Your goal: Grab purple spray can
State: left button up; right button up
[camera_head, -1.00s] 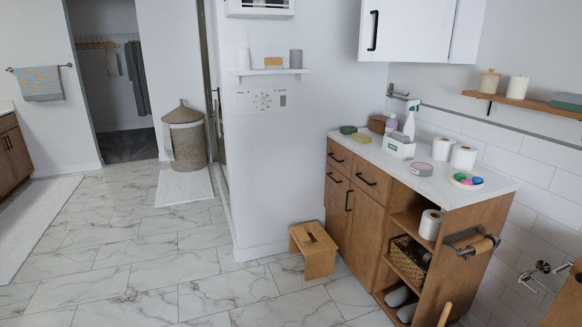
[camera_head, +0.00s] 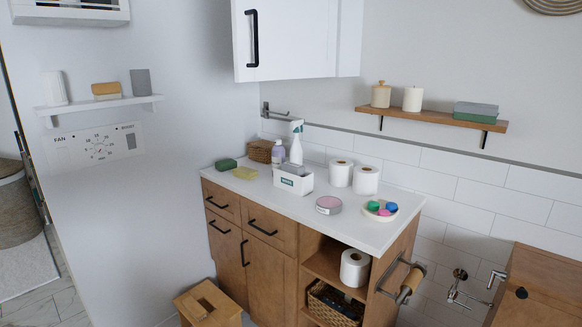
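A small pale purple bottle (camera_head: 278,155) stands upright near the back of the white counter, and it is the only purple container I can make out. A white spray bottle (camera_head: 296,146) with a trigger head and green label stands just to its right. A white box (camera_head: 293,181) stands in front of both and hides the spray bottle's lower part. Neither of my grippers shows in the head view.
A wooden stool (camera_head: 207,304) stands at the cabinet's front left. A white wall cabinet (camera_head: 300,38) hangs above.

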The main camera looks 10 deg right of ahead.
aim_at(278, 152)
jog(key=i+j+z, duration=0.15)
jog(key=z, duration=0.25)
jog(key=i+j+z, duration=0.2)
jog(key=z, duration=0.15)
jog(key=i+j+z, duration=0.2)
jog(key=z, duration=0.2)
jog(key=j, duration=0.1)
